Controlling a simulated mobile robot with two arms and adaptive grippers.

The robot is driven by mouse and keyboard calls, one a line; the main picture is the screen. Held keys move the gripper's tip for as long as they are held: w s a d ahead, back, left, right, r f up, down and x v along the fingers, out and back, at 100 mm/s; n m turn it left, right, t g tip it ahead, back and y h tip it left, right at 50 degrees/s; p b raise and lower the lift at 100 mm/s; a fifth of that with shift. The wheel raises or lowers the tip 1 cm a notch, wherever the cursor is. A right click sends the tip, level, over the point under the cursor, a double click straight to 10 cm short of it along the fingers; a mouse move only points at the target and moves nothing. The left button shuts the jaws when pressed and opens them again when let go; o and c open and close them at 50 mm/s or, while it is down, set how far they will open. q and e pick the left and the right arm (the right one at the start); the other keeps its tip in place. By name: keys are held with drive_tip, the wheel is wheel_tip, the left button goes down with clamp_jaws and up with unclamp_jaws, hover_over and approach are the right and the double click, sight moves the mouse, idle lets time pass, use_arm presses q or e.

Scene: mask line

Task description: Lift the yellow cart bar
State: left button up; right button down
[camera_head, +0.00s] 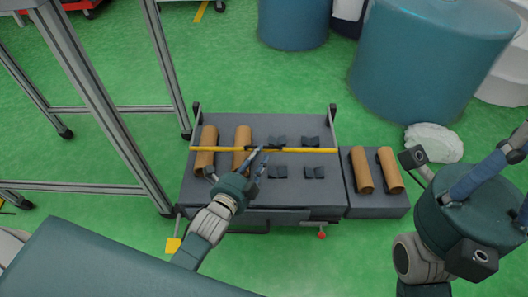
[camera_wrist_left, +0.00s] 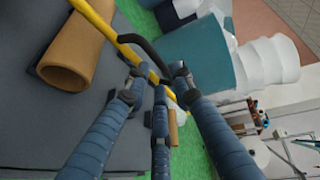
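The yellow cart bar (camera_head: 220,149) lies across the grey cart (camera_head: 320,200) between two upright posts. In the left wrist view the yellow bar (camera_wrist_left: 97,20) runs diagonally, with a black curved handle (camera_wrist_left: 150,52) beside it. My left gripper (camera_head: 258,160) is over the middle of the cart, close to the bar and handle. In the wrist view its blue fingers (camera_wrist_left: 160,75) are spread, with the handle near their tips; I cannot tell whether they touch it. My right gripper (camera_head: 510,155) is at the right edge, away from the bar and partly cut off.
Brown cylinders (camera_head: 243,140) and small dark holders (camera_head: 278,172) are on the cart. More brown cylinders (camera_head: 362,170) lie on its right section. A metal frame (camera_head: 95,95) stands at left. Large blue drums (camera_head: 430,60) and a white lump (camera_head: 433,142) are beyond.

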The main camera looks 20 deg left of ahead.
use_arm(q)
drive_tip(key=b+x, duration=0.1)
drive_tip(key=x, duration=0.4)
drive_tip(key=shift+s, duration=0.1)
clamp_jaws()
